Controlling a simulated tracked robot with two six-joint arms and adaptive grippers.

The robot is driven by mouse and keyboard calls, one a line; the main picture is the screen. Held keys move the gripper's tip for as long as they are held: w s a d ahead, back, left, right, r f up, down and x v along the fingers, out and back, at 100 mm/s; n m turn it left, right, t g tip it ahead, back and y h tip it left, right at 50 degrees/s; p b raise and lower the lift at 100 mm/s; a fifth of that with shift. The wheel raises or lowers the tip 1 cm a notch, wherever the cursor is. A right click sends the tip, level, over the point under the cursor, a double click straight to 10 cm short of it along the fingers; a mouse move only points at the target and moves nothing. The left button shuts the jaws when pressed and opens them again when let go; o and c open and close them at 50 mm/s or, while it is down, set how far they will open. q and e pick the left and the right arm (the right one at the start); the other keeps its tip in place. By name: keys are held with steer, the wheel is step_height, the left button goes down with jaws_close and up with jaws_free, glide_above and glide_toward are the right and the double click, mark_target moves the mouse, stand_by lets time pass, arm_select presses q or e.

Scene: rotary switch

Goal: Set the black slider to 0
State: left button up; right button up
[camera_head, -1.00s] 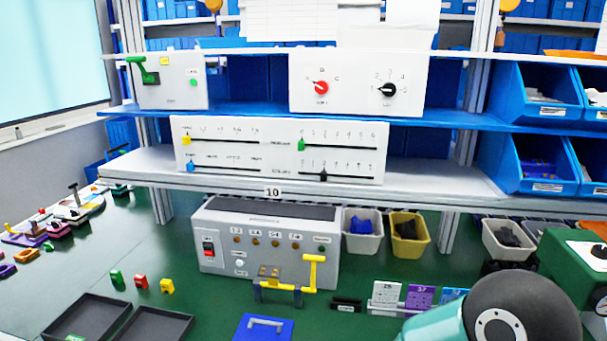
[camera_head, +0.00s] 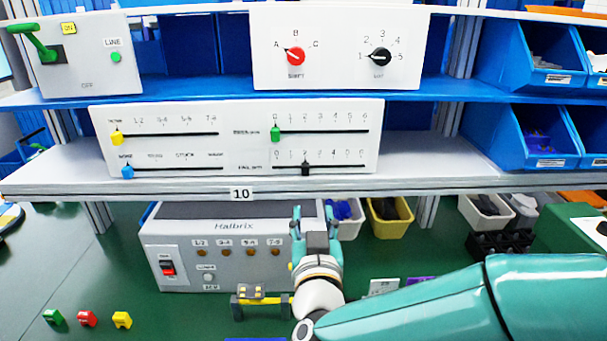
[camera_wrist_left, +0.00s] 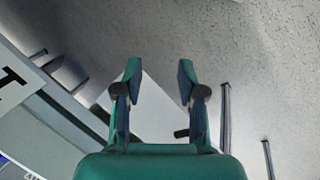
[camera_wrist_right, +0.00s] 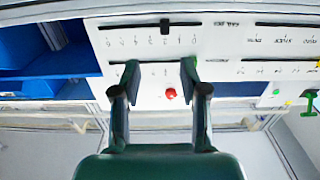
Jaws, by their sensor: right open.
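The black slider (camera_head: 305,168) stands at 2 on the lower right track of the white slider panel (camera_head: 228,152), on a scale from 0 to 6. It also shows in the upside-down right wrist view (camera_wrist_right: 165,27). My right gripper (camera_head: 312,214) is open and empty, below the shelf edge and slightly right of the black slider in the head view. Its spread fingers show in the right wrist view (camera_wrist_right: 160,72), apart from the slider. My left gripper (camera_wrist_left: 160,72) is open and empty in its wrist view; the head view does not show it.
A green slider (camera_head: 276,133) stands at 0 above the black one. Yellow (camera_head: 117,138) and blue (camera_head: 128,171) sliders are at the left. The shelf edge (camera_head: 170,196) juts out below the panel. A grey Halbrix box (camera_head: 215,235) stands under it.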

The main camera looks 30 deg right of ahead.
mark_target(306, 174)
steer(key=p+x, duration=0.1)
steer(key=x, duration=0.8)
steer(key=p+x, duration=0.1)
steer(key=x, duration=0.4)
steer(key=shift+w+a+p, duration=0.15)
steer(key=shift+w+p, duration=0.2)
steer(key=shift+w, duration=0.15)
steer(key=shift+c, duration=0.4)
jaws_close()
